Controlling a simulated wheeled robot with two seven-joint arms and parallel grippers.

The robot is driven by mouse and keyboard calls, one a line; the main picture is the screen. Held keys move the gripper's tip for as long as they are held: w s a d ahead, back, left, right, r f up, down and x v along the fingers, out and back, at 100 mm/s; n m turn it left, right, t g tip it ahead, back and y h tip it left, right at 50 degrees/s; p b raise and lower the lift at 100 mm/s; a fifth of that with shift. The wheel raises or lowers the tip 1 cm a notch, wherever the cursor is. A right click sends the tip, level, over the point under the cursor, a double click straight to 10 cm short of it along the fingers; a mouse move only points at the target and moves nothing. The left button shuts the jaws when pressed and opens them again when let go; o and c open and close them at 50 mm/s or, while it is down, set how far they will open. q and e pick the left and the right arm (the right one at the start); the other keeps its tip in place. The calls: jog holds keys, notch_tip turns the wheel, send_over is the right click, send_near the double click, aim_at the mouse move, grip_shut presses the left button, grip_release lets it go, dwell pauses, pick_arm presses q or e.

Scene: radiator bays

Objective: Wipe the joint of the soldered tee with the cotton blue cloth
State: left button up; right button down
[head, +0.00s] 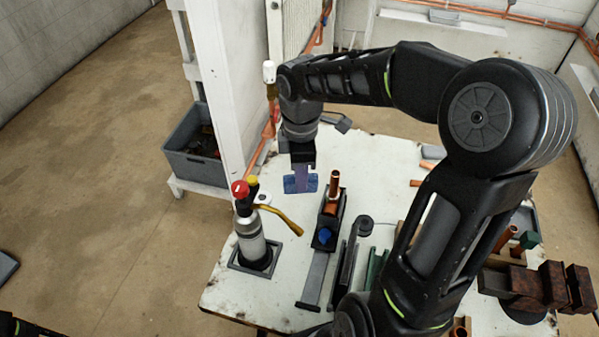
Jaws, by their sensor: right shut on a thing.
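My right gripper (301,178) points down over the back left of the white workbench, shut on a blue cloth (290,185). Blue cloth shows on both sides of the fingers. A copper fitting with an upright tube (334,184) is held in a dark clamp stand (323,235) with a blue knob, just right of the cloth. It looks like the tee. The cloth appears apart from it, with a small gap, though the depth is hard to judge. The joint itself is too small to make out. My left gripper is out of the picture.
A gas torch (250,238) with a red knob and brass nozzle stands in a square holder at the bench's left edge. A white post (222,85) and grey bin (195,147) are behind it. A brown vise (535,290) is at the right. Copper pieces lie around.

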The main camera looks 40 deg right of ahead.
aim_at(313, 191)
jog(key=shift+s+d+f+b, duration=0.15)
jog(key=shift+d+f+b, duration=0.1)
jog(key=shift+f+b, duration=0.6)
jog(key=shift+s+d+f+b, duration=0.15)
jog(key=shift+f+b, duration=0.35)
jog(key=shift+f, duration=0.65)
jog(key=shift+d, duration=0.1)
jog(key=shift+s+d, duration=0.35)
jog(key=shift+d, duration=0.25)
jog(key=shift+s+a, duration=0.2)
jog(key=shift+s, duration=0.1)
jog(key=shift+w+d+p, duration=0.15)
jog(key=shift+p, duration=0.2)
dwell(0.3)
jog(key=shift+w+d, duration=0.25)
jog(key=shift+w, duration=0.2)
jog(key=shift+s, duration=0.15)
dwell(0.8)
jog(key=shift+s+a, duration=0.25)
jog(key=shift+s, duration=0.2)
